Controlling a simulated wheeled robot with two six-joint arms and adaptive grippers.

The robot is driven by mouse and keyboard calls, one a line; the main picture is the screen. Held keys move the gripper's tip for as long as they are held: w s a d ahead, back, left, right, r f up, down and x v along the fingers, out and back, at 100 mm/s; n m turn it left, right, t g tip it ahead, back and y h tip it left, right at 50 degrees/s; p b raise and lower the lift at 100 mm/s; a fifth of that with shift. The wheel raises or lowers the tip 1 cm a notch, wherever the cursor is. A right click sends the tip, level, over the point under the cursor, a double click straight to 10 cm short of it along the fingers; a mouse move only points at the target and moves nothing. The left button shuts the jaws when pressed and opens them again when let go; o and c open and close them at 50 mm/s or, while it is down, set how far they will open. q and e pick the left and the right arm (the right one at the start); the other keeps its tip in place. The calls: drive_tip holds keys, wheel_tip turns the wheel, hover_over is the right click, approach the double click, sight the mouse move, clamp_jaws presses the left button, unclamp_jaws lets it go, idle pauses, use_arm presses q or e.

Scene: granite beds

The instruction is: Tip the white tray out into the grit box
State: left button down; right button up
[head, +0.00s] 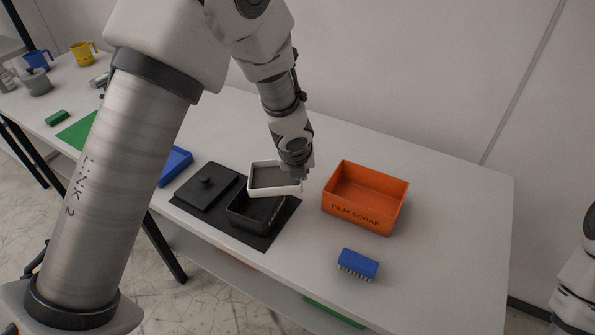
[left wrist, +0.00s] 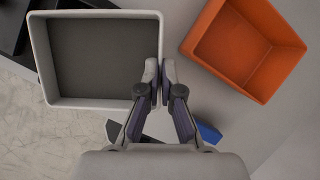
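The white tray (head: 274,192) is up off the table, roughly level, above the far part of an open black box (head: 245,222). In the left wrist view the white tray (left wrist: 105,104) shows a flat dark grey inside; I cannot tell whether that is grit or its floor. My left gripper (head: 293,174) is shut on the tray's right wall, one finger on each side, as the left wrist view (left wrist: 159,82) shows. The black box stands on a dark mat (head: 272,235) beside a black lid with a knob (head: 207,185). No grit label is readable. My right gripper is out of view.
An orange box (head: 365,199) marked FILM SCRAP stands right of the tray. A blue brush (head: 358,263) lies in front of it. A blue item (head: 175,166) lies left of the lid. Mugs and a pot (head: 37,82) stand far left. The table's right end is clear.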

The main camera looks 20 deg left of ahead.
use_arm(q)
drive_tip(key=a+r+t+h+p, duration=0.2)
drive_tip(key=r+h, duration=0.1)
drive_tip(key=s+a+r+n+h+p, duration=0.1)
drive_tip(key=r+h, duration=0.1)
drive_tip(key=shift+t, duration=0.4)
drive_tip(key=shift+s+a+r+n+h+p, duration=0.15)
drive_tip(key=shift+s+a+n+h+p, duration=0.15)
drive_tip(key=shift+h, duration=0.1)
drive_tip(key=s+a+t+h, duration=0.1)
drive_tip(key=a+h, duration=0.1)
drive_tip(key=s+a+n+t+h+b, duration=0.1)
drive_tip(key=a+t+h, duration=0.1)
drive_tip(key=s+a+n+t+h, duration=0.1)
drive_tip(key=a+t+h, duration=0.1)
drive_tip(key=shift+a, duration=0.15)
drive_tip(key=s+a+f+n+t+h+b, duration=0.1)
drive_tip(key=a+n+t+h+b, duration=0.3)
drive_tip(key=b, duration=0.9)
drive_tip(key=s+a+t, duration=0.1)
drive_tip(key=a+t, duration=0.1)
drive_tip(key=shift+s+f+t, duration=0.3)
drive_tip(key=shift+s+t, duration=0.1)
drive_tip(key=shift+a, duration=0.1)
